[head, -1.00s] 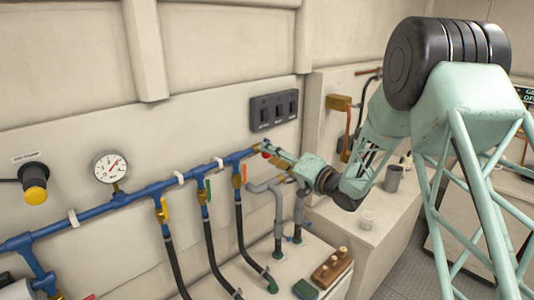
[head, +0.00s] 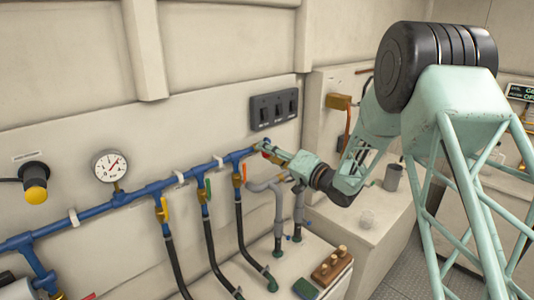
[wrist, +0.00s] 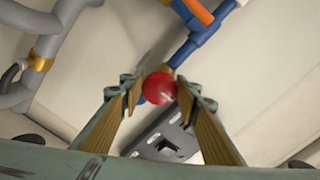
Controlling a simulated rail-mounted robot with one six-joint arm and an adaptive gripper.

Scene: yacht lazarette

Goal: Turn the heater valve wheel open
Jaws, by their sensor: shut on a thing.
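The red valve wheel (wrist: 160,87) sits at the end of the blue pipe, between the two fingertips of my gripper (wrist: 157,93) in the wrist view. The fingers are closed on its left and right sides. In the head view only a small red part of the wheel (head: 265,154) shows, at the right end of the blue manifold pipe (head: 150,190). My gripper (head: 273,154) reaches it from the right and hides most of it. How far the wheel is turned cannot be told.
A switch panel (head: 274,109) is on the wall just above the wheel. Lever valves with black hoses hang left of my gripper, and grey pipes (head: 278,215) stand below it.

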